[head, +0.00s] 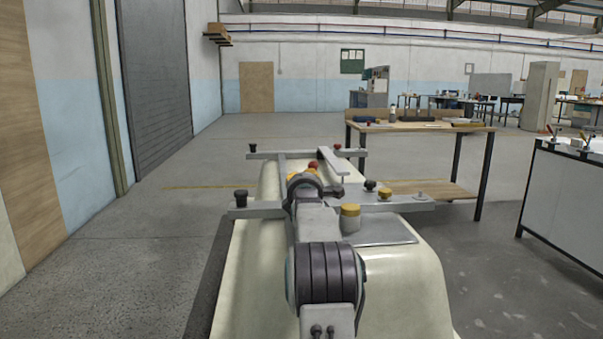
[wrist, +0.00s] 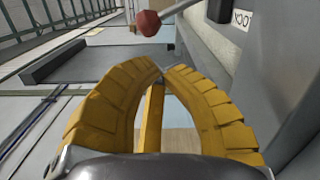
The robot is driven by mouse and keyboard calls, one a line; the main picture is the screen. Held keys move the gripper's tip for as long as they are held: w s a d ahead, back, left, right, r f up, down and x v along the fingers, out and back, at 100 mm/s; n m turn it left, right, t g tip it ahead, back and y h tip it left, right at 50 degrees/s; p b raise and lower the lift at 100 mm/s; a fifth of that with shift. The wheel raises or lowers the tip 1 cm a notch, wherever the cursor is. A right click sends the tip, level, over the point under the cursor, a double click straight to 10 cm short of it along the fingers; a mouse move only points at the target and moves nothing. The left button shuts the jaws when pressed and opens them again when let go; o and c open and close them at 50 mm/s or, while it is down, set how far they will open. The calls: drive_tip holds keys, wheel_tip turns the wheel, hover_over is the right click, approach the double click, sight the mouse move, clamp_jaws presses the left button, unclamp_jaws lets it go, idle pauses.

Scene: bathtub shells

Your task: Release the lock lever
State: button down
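The lock lever shows in the wrist view as a red ball knob (wrist: 148,23) on a thin metal rod running to the upper right. In the head view a red knob (head: 313,165) shows just beyond my gripper (head: 303,177), largely behind my wrist. In the wrist view my gripper's yellow ribbed fingers (wrist: 162,74) curve in and their tips meet, with nothing seen held between them. The red ball is past the fingertips, apart from them in the picture. The lever's pivot is out of view.
The cream bathtub shell (head: 405,295) lies below my arm. A metal crossbar (head: 262,211) with black and yellow knobs spans it; a second bar (head: 268,155) lies farther back. A workbench (head: 425,127) stands behind on the right. The floor at left is clear.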

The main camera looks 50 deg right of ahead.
drive_tip(key=shift+p+x, duration=0.55)
drive_tip(key=shift+x, duration=2.1)
